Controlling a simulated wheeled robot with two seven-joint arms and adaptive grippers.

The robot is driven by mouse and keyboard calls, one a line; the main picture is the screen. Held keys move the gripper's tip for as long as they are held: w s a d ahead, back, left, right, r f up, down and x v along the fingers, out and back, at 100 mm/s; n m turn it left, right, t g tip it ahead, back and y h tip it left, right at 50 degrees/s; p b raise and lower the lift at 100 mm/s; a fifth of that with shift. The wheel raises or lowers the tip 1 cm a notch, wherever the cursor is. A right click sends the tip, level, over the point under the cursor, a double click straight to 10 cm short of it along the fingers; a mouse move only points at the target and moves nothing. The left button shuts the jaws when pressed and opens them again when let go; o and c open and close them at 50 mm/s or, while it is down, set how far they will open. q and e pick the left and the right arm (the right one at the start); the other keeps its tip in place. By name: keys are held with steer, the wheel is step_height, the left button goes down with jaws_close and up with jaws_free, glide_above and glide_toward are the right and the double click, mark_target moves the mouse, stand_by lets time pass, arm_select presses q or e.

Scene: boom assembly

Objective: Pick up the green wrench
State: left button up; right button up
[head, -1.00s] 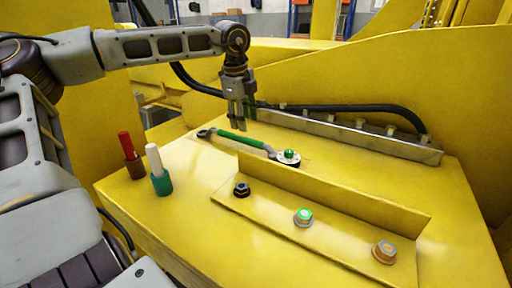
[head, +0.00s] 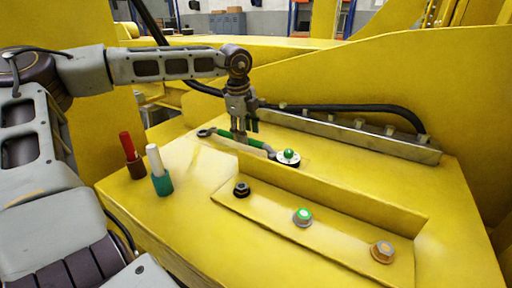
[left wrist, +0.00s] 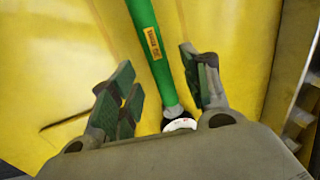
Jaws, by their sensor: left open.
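The green wrench (head: 225,134) lies on the yellow surface behind the raised flange, with its ring end to the left and its other end by a green-topped round piece (head: 288,155). My left gripper (head: 239,136) points down over the middle of the wrench handle and covers part of it. In the left wrist view the green handle (left wrist: 151,45) with its orange label runs between the two spread fingers (left wrist: 160,90), with gaps on both sides. The left gripper is open and empty. My right gripper is not in view.
A red marker (head: 128,146) and a white-and-teal marker (head: 158,170) stand at the left. A yellow angle bracket (head: 330,200) with several bolts lies in front of the wrench. A metal rail (head: 350,135) and black hose (head: 370,108) run behind it.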

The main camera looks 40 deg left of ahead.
arm_select(q)
steer(key=shift+w+a+f+p, duration=0.1)
steer(key=shift+w+f+p, duration=0.1)
steer(key=shift+f, duration=0.55)
steer(key=shift+w+a+f+p, duration=0.1)
steer(key=shift+f+p, duration=0.1)
steer(key=shift+f, duration=0.5)
steer(key=shift+w+a+f+p, duration=0.1)
steer(key=shift+f+p, duration=0.1)
steer(key=shift+f, duration=0.55)
jaws_close()
steer(key=shift+r, duration=0.1)
